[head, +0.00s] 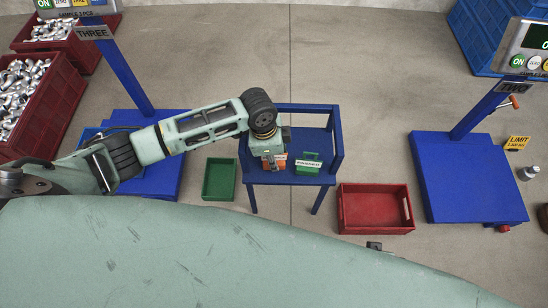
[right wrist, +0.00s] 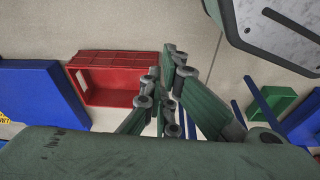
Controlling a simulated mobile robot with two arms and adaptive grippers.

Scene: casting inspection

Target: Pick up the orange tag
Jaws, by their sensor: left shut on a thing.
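The orange tag (head: 281,157) shows only in part at the fingertips of my left gripper (head: 271,162), over the blue stand (head: 290,178) in the head view. My left gripper points down and is shut on the tag; its fingers hide much of it. I cannot tell whether the tag still touches the stand top. A green tag block with a white lettered label (head: 308,163) stands just right of the gripper on the same stand. My right gripper (right wrist: 168,88) shows in the right wrist view with no thing seen in it; its opening is unclear.
A green tray (head: 219,179) lies left of the stand and an empty red crate (head: 376,209) right of it. Blue scales (head: 470,178) stand at the right. Red bins of metal castings (head: 38,100) are at the left. Bare floor lies behind the stand.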

